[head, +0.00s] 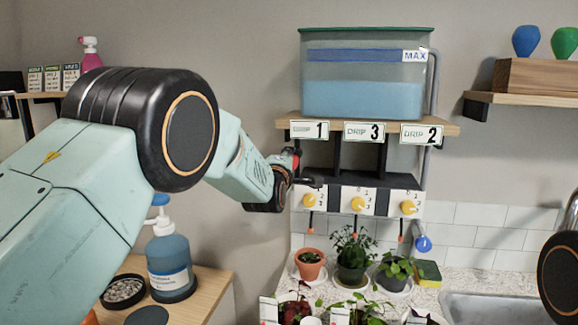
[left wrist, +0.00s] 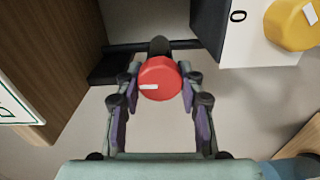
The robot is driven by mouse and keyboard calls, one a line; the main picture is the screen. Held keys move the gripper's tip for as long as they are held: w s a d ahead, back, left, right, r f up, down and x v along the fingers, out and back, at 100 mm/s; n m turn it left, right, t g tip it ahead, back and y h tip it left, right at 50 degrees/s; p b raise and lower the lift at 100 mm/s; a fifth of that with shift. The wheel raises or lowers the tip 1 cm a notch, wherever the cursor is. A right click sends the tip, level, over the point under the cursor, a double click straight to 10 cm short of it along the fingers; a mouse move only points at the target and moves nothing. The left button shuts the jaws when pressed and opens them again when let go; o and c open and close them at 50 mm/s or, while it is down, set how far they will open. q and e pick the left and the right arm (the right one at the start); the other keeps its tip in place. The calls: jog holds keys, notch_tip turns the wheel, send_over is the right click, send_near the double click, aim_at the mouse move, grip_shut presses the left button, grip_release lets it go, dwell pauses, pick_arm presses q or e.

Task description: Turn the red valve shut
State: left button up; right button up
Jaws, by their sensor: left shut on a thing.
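The red valve (left wrist: 160,78) is a round red knob with a white mark lying roughly level toward the left of its face in the left wrist view. My left gripper (left wrist: 158,92) is shut on it, one finger on each side. In the head view my left gripper (head: 292,172) is at the left end of the shelf under the tank, and only a little red of the valve (head: 296,158) shows past it. My right gripper is out of view.
A water tank (head: 362,90) stands on a wooden shelf (head: 450,128) with DRIP signs. Yellow dials (head: 358,203) sit below, right of my left gripper. Potted plants (head: 352,255) stand on the counter beside a sink (head: 500,308). A blue pump bottle (head: 170,262) is at lower left.

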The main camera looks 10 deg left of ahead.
pick_arm(q)
jog(key=shift+n, duration=0.4)
jog(key=o, duration=1.1)
jog(key=shift+o, duration=0.2)
jog(key=shift+s, duration=0.15)
jog(key=s, duration=1.1)
jog(key=shift+s, duration=0.4)
